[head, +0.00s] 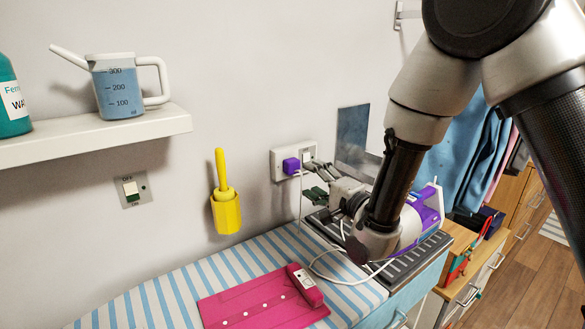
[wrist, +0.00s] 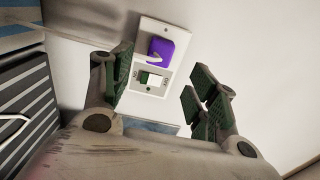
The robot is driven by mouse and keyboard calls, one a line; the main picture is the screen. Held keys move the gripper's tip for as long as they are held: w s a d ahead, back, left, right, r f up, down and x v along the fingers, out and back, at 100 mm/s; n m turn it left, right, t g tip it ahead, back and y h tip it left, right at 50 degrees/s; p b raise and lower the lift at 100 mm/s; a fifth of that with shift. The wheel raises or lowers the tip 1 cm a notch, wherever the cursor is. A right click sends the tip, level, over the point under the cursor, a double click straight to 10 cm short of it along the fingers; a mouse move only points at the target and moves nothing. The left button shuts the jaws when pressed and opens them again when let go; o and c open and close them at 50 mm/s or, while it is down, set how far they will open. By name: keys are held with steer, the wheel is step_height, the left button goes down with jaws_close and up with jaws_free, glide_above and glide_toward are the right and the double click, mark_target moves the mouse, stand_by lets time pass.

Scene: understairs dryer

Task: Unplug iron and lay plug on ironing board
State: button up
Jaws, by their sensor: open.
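The purple plug (head: 291,166) sits in a white wall socket (head: 279,172), with a white cord hanging from it towards the board. In the wrist view, the purple plug (wrist: 165,50) is in the upper part of the socket plate (wrist: 177,25), above a switch (wrist: 152,79). My gripper (head: 314,182) is open and empty, just right of the plug and close to the wall. In the wrist view, its green-padded fingers (wrist: 163,92) are spread either side of the plate's lower part. The purple and white iron (head: 430,208) rests on a dark ribbed stand, partly hidden by my arm. The striped ironing board (head: 165,297) lies below.
A yellow holder (head: 226,214) with a handle hangs on the wall, left of the socket. A jug (head: 117,88) stands on a shelf at upper left. The board's left part is clear.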

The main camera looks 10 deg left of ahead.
mark_target(295, 168)
steer(key=shift+x, duration=4.5)
jaws_close()
steer(key=shift+v, duration=3.05)
